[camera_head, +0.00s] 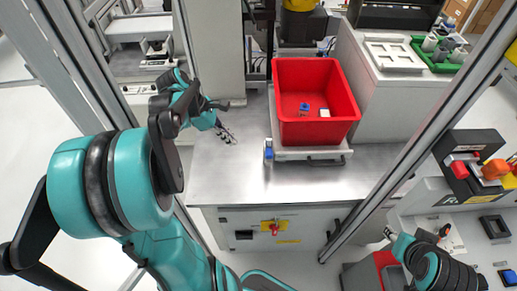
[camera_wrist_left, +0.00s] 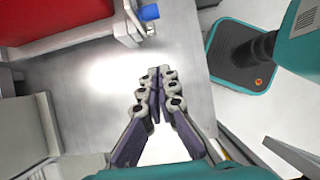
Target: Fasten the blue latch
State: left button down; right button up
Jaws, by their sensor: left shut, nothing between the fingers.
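The blue latch (camera_head: 268,152) is at the front left corner of the pale tray (camera_head: 312,154) under a red bin.
The metal table (camera_head: 240,178) is clear around my left gripper. A frame post stands on each side. A side cabinet (camera_head: 378,80) with a green tray (camera_head: 442,52) is at the right.

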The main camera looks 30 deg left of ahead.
aim_at(269, 155)
pick_arm(q)
jog(key=w+d+f+b, duration=0.3)
jog(key=w+d+f, duration=0.1)
jog(key=d+f, duration=0.3)
jog(key=shift+w+d+f, duration=0.25)
jog(key=shift+w+f, duration=0.1)
